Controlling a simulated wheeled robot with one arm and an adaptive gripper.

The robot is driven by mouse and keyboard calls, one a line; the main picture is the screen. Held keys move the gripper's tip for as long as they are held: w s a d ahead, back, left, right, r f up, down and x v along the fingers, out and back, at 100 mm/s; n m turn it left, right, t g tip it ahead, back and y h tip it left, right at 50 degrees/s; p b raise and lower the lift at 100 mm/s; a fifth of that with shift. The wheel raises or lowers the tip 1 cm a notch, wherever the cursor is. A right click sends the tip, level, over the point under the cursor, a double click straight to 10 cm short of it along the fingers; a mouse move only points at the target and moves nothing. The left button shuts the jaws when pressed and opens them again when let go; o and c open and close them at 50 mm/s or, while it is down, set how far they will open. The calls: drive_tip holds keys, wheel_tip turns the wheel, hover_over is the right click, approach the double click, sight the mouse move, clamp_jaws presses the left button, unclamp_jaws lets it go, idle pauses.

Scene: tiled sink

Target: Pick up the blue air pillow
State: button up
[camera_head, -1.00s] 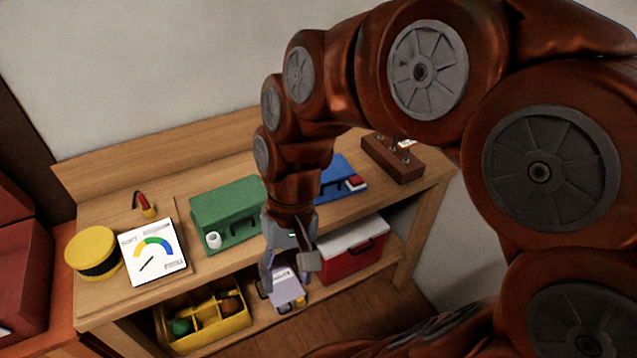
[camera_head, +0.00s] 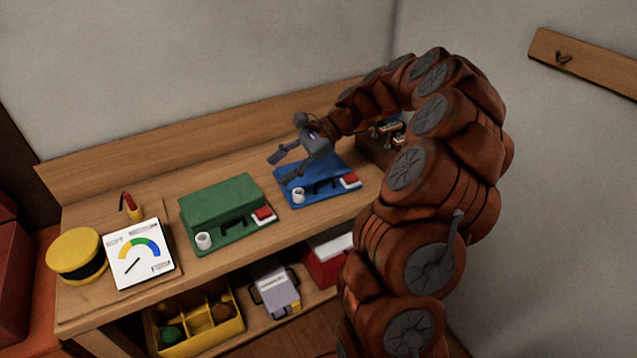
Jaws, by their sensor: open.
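A low blue item (camera_head: 334,170), the only blue one of its size on the bench, lies at the middle right of the top; I cannot tell whether it is the air pillow. A white cylinder, a dark handle and a red-and-white block sit along its front. My gripper (camera_head: 277,168) is open and empty, with its fingers pointing left. It appears over the blue item's back left part and hides some of it. I cannot tell how far above it is.
A green case (camera_head: 220,207) stands left of the blue item. A gauge card (camera_head: 140,254) and a yellow round tin (camera_head: 75,254) are farther left. A brown wooden block (camera_head: 376,150) stands behind my arm. A yellow divided bin (camera_head: 205,335) sits on the shelf below.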

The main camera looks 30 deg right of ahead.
drive_tip(key=w+d+f+m+t, duration=0.2)
drive_tip(key=d+f+m, duration=0.25)
drive_tip(key=d, duration=0.35)
drive_tip(key=m+t+h+b, duration=0.1)
drive_tip(key=m+t, duration=0.1)
drive_tip(key=m, duration=0.2)
approach(320, 182)
drive_tip(key=x, duration=0.2)
drive_tip(key=shift+w+a+f, duration=0.1)
drive_tip(key=shift+w, duration=0.4)
drive_tip(key=shift+w+f, duration=0.1)
drive_tip(key=shift+f, duration=0.05)
drive_tip(key=shift+a+p+x, duration=0.2)
drive_tip(key=shift+p+x, duration=0.4)
drive_tip(key=shift+x, duration=1.1)
drive_tip(key=shift+p+x, duration=0.7)
drive_tip(key=shift+x, duration=1.1)
drive_tip(key=shift+a, duration=0.15)
drive_tip(key=shift+c, duration=0.4)
clamp_jaws()
